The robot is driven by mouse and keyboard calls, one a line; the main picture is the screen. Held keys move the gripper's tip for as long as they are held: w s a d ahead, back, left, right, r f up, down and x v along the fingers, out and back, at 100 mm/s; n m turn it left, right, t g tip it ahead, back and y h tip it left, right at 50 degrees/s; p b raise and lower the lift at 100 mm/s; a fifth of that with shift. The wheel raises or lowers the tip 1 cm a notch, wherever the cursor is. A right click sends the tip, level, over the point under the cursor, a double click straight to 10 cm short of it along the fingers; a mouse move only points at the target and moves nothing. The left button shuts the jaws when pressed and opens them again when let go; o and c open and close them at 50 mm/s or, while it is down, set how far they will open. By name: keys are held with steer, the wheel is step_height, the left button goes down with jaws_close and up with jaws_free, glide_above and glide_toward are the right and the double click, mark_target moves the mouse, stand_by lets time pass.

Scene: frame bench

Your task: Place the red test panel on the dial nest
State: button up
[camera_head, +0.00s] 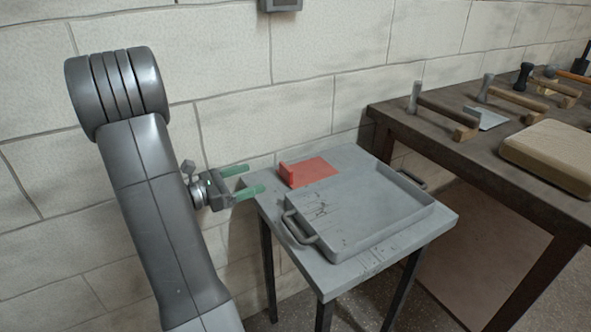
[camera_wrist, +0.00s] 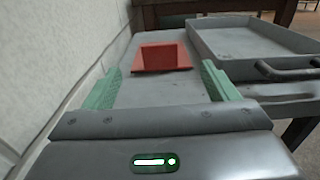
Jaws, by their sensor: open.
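The red test panel (camera_head: 316,172) lies at the back left of a small grey table, with an upright red lip at its left end. It also shows in the wrist view (camera_wrist: 165,57), ahead of my gripper and between the lines of its fingers. My gripper (camera_head: 254,180) has green fingers, spread apart and empty, just left of the panel and apart from it. The fingers also show in the wrist view (camera_wrist: 158,88). I cannot identify a dial nest for certain in either view.
A grey tray (camera_head: 345,246) with handles sits on the small table (camera_head: 368,272), right beside the panel. A dark bench (camera_head: 470,150) at the right holds several wooden-based tools and a tan block (camera_head: 552,150). A block wall (camera_head: 300,105) stands close behind the small table.

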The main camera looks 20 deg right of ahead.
mark_target(284, 167)
steer(key=d, duration=0.4)
steer(key=w+d+b, duration=0.1)
steer(key=d, duration=0.4)
steer(key=w+d, duration=0.1)
steer(key=d, duration=0.3)
steer(key=shift+d, duration=0.25)
steer(key=c, duration=1.5)
